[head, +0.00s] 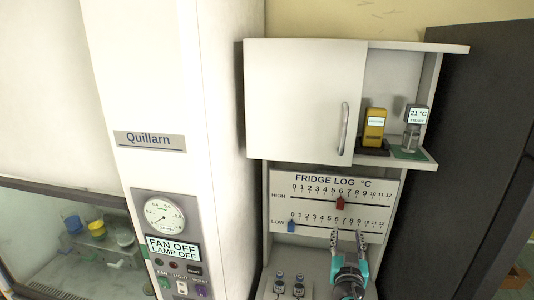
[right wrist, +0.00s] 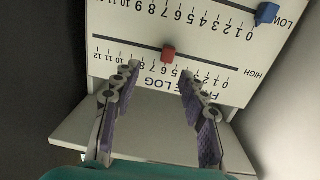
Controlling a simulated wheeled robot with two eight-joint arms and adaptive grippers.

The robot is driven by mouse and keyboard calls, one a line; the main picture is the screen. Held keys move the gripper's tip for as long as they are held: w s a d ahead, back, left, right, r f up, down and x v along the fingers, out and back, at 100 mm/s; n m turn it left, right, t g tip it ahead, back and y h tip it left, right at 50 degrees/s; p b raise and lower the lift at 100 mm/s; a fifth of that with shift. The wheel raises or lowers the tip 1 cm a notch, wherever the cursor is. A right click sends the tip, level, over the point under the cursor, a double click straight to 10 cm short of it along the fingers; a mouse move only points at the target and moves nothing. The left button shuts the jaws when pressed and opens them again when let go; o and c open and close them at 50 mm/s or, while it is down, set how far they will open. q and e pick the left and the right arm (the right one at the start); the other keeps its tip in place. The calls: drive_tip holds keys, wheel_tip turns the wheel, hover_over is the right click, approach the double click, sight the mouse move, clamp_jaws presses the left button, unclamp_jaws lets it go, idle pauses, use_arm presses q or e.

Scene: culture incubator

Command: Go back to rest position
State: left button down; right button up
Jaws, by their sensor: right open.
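My right gripper (head: 348,240) is in front of the lower part of the fridge log board (head: 280,182), fingers pointing up and spread apart with nothing between them. In the right wrist view my right gripper (right wrist: 160,72) is open, its two fingers on either side of the red slider (right wrist: 168,54) in the picture. The red slider (head: 340,202) sits near 6 on the HIGH scale. The blue slider (head: 291,226) sits near 0 on the LOW scale, and it also shows in the right wrist view (right wrist: 266,14). Whether the fingers touch the board is unclear. My left gripper is out of view.
A wall cabinet (head: 300,95) hangs above the board, with a yellow device (head: 374,127) and a 21 °C display (head: 417,116) on its open shelf. The Quillarn cabinet (head: 150,100) is left; a dark tall panel (head: 470,130) is right.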

drive_tip(key=s+f+g+b, duration=0.6)
drive_tip(key=s+f+b, duration=0.2)
drive_tip(key=s+f, duration=0.55)
drive_tip(key=s+a+f+n+g+y+b, duration=0.3)
drive_tip(key=s+a+f+y, duration=0.2)
drive_tip(key=s+a+f, duration=0.3)
wheel_tip(320, 180, down, 3)
drive_tip(key=shift+s+a+r+n+g+y+b, duration=0.15)
drive_tip(key=shift+a+n+g+y+b, duration=0.2)
drive_tip(key=shift+a, duration=0.55)
drive_tip(key=shift+c, duration=1.1)
drive_tip(key=shift+d, duration=0.1)
